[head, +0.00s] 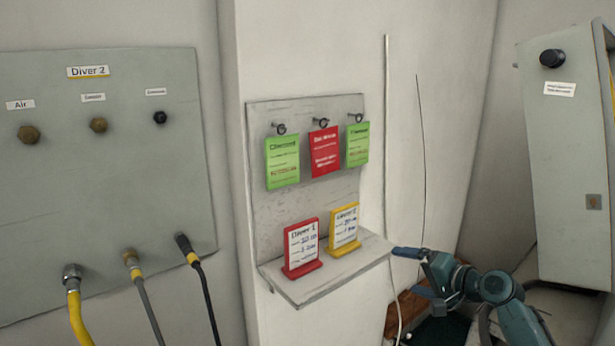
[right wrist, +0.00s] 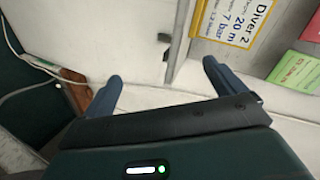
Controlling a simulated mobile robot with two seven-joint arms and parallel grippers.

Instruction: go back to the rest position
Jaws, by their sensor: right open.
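My right gripper (head: 406,271) is at the lower right of the head view, just right of the small shelf (head: 330,268). It is open, with nothing between its fingers. In the right wrist view its two blue fingers (right wrist: 160,74) stand apart, with pale wall between them. A yellow Diver 2 card (head: 344,229) and a red Diver 1 card (head: 302,247) stand upright on the shelf. The Diver 2 card also shows in the right wrist view (right wrist: 236,24), apart from the fingers. My left gripper is not in view.
Green (head: 282,160), red (head: 325,150) and green (head: 358,145) tags hang from hooks above the shelf. A grey Diver 2 panel (head: 100,200) with hoses is at left. A grey cabinet (head: 568,170) stands at right. Thin cables run down the wall near my right gripper.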

